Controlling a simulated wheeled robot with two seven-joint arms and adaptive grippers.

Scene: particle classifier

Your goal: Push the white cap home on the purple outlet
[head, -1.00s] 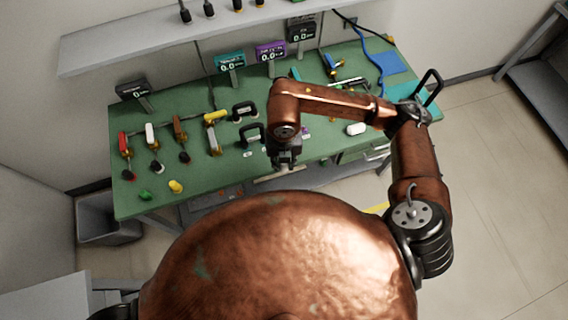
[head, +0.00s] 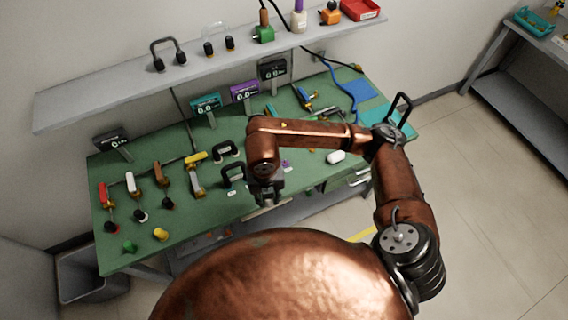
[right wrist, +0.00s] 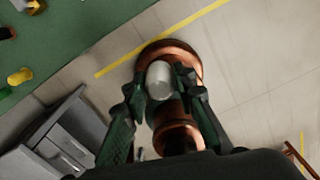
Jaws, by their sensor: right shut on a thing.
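My right gripper (right wrist: 163,82) is shut on a smooth white cap (right wrist: 159,80), held between its two fingertips in the right wrist view. In the head view the right gripper (head: 266,194) hangs over the front part of the green workbench (head: 225,212); the cap is hidden there. A small purple piece (head: 285,163) shows on the bench just behind and right of the gripper. I cannot tell whether it is the purple outlet. A purple display (head: 244,92) stands at the back of the bench. My left gripper is not in view.
Valves with coloured handles, including a red one (head: 103,195), stand on the bench's left side. A black handle (head: 233,175) is close left of the gripper. A white rounded object (head: 335,157) lies to the right. A grey shelf (head: 200,72) runs above the back.

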